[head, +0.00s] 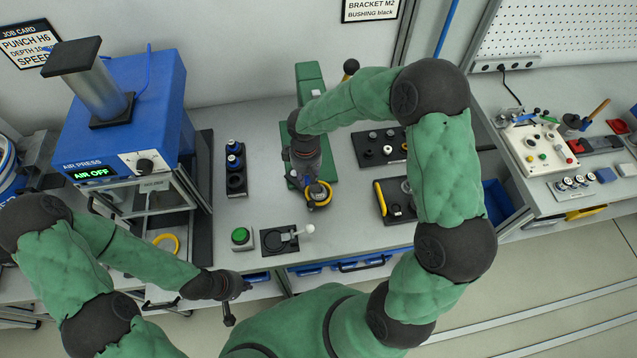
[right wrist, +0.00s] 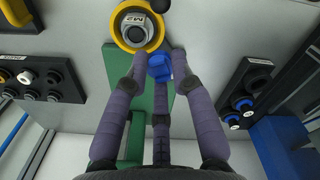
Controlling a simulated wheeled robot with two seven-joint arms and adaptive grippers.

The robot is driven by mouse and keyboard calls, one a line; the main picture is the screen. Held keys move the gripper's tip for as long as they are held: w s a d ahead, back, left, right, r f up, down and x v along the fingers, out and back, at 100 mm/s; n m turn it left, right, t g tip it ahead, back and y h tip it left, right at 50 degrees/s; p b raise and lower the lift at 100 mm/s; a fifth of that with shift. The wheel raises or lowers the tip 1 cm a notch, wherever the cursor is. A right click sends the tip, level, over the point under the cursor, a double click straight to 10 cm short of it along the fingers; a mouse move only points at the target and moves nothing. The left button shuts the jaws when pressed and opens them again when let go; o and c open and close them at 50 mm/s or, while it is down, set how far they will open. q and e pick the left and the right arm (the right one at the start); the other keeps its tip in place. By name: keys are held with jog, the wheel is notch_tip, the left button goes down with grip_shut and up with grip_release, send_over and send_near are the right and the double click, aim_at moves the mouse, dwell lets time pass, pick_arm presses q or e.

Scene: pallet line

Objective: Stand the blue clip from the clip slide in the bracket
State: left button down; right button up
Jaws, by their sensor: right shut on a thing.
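My right gripper (head: 309,184) is over the workbench, close to the bracket. In the right wrist view my right gripper (right wrist: 160,62) is shut on a blue clip (right wrist: 159,68). The clip is just beside the grey bracket (right wrist: 139,27), which is marked M2 and sits in a yellow ring; whether they touch I cannot tell. The yellow ring (head: 326,195) shows in the head view, partly covered by the gripper. The black clip slide (head: 237,185) stands to the left with blue pieces in it. My left gripper (head: 232,291) hangs in front of the bench; its finger opening is unclear.
The blue air press (head: 120,125) stands at the left, its display reading AIR OFF. A green button (head: 240,236) and a black plate with a lever (head: 281,239) lie near the front edge. Black trays with small parts (head: 381,147) lie to the right of the bracket.

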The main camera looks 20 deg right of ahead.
jog(key=d+f, duration=0.2)
jog(key=f, duration=0.1)
jog(key=d+f, duration=0.1)
jog(key=f, duration=0.1)
jog(key=shift+w+d, duration=0.25)
jog(key=shift+d, duration=0.1)
jog(key=shift+w+d+f, duration=0.1)
jog(key=shift+f, duration=1.5)
jog(key=shift+f, duration=0.1)
jog(key=o, duration=0.8)
jog(key=shift+b, duration=0.3)
jog(key=shift+c, duration=0.2)
notch_tip(320, 180, up, 12)
jog(key=p, duration=0.1)
